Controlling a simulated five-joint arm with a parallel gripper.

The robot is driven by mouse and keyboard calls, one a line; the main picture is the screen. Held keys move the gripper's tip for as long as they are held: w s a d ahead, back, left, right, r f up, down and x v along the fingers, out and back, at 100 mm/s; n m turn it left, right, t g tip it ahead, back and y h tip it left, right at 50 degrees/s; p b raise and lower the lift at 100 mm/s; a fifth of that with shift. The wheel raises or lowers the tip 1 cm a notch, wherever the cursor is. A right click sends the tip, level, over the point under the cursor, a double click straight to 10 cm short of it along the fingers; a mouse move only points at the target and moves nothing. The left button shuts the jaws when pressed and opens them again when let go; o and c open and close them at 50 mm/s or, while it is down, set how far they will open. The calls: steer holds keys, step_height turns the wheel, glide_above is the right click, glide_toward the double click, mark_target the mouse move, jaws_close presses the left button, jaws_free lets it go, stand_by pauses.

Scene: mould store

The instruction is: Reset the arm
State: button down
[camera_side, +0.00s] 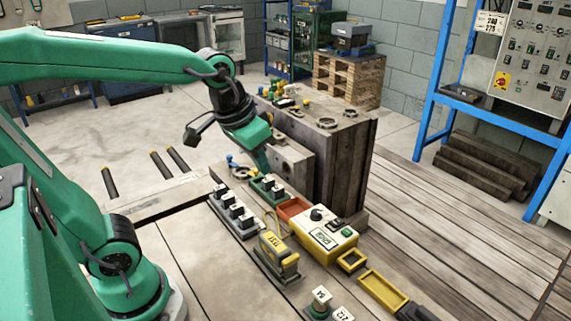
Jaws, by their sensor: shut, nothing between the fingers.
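My green arm reaches in from the left and bends down at a dark wrist. My gripper (264,170) points down at the wrist's lower end, shut, with nothing seen in it. It is small here and its tips are hard to make out. It is just above or beside a green block with dark and white pieces (268,187), in front of a large dark steel mould (335,165). I cannot tell whether it touches the block.
A grey strip with several dark-and-white pieces (233,215), a yellow control box (323,234), a yellow labelled block (277,256) and a yellow tray (382,291) crowd the bench. A blue rack (436,95) stands right. The left bench top (200,265) is bare.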

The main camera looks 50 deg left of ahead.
steer(key=s+a+t, duration=0.1)
steer(key=s, duration=0.5)
steer(key=shift+s+a+f, duration=0.3)
steer(key=shift+f, duration=0.15)
stand_by(1.5)
